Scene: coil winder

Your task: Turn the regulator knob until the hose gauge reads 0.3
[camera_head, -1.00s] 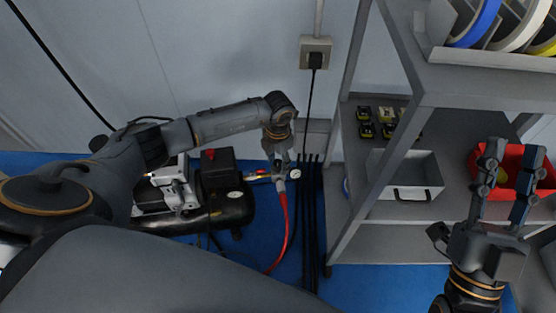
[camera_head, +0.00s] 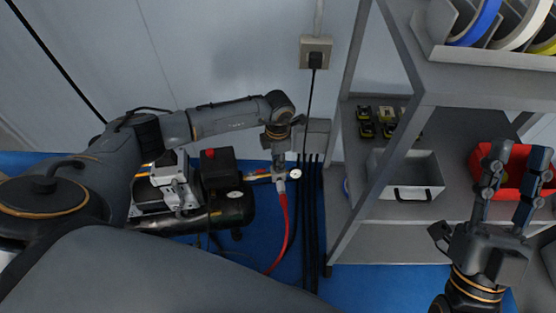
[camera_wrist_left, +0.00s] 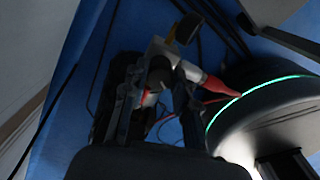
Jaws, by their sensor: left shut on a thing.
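My left gripper (camera_head: 279,158) points down at the regulator fitting beside the compressor. In the left wrist view its two fingers (camera_wrist_left: 157,90) stand on either side of a dark round knob (camera_wrist_left: 160,72), shut on it. The small white hose gauge (camera_head: 296,174) shows just right of the gripper in the head view; its reading is too small to tell. The red hose (camera_head: 284,215) runs down from the fitting, and its red end (camera_wrist_left: 215,87) shows in the left wrist view. My right gripper (camera_head: 517,152) is open and empty, in front of the shelf at the right.
The black compressor (camera_head: 232,210) stands on the blue floor left of the fitting. Black cables (camera_head: 313,220) hang just right of it. A grey shelf (camera_head: 352,230) holds a grey bin (camera_head: 408,190) and a red bin (camera_head: 510,180). A wall socket (camera_head: 316,45) is above.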

